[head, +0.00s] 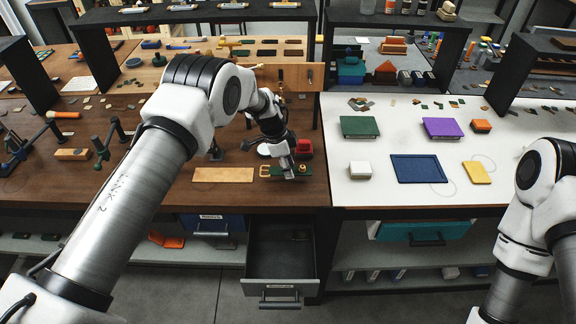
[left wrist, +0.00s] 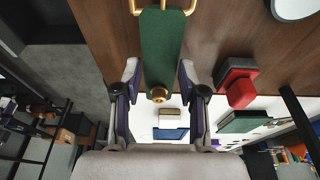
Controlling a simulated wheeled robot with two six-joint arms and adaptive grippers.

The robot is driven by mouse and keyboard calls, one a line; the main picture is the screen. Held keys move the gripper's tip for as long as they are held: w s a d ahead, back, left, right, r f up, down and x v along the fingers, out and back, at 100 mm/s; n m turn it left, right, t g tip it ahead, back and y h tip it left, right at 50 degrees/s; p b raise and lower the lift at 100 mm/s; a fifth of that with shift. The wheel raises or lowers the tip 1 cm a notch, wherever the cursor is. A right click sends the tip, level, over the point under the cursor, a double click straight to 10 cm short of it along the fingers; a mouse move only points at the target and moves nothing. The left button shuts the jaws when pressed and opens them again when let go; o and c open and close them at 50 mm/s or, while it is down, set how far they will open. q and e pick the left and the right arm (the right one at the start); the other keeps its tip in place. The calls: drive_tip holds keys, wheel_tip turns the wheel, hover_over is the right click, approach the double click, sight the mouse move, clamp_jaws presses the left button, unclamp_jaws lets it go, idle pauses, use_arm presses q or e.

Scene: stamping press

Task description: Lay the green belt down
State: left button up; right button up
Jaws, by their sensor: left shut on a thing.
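The green belt (head: 277,170) is at the front of the brown workbench (head: 150,192) in the head view, with its gold buckle at its left end. In the left wrist view the belt (left wrist: 162,50) runs between my fingers, with the gold buckle at the top and a gold stud at the near end. My left gripper (head: 289,172) is shut on the belt, and its fingers also show in the left wrist view (left wrist: 160,82). I cannot tell whether the belt touches the bench. My right arm shows at the right edge, but its gripper is out of view.
A tan leather strip (head: 223,174) lies just left of the belt. A red block (head: 304,147) stands behind it. An open drawer (head: 281,262) juts out below the bench edge. To the right, a white table (head: 385,188) bears a blue tray (head: 419,180) and several coloured pieces.

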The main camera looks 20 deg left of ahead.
use_arm(q)
drive_tip(key=shift+f, duration=0.15)
drive_tip(key=shift+a+b+x, duration=0.2)
drive_tip(key=shift+b+x, duration=0.6)
drive_tip(key=shift+x, duration=0.1)
drive_tip(key=shift+a+b+x, duration=0.2)
drive_tip(key=shift+b+x, duration=0.55)
drive_tip(key=shift+x, duration=0.2)
drive_tip(key=o, duration=1)
drive_tip(key=shift+s, duration=0.15)
drive_tip(key=shift+o, duration=0.2)
drive_tip(key=v, duration=1.2)
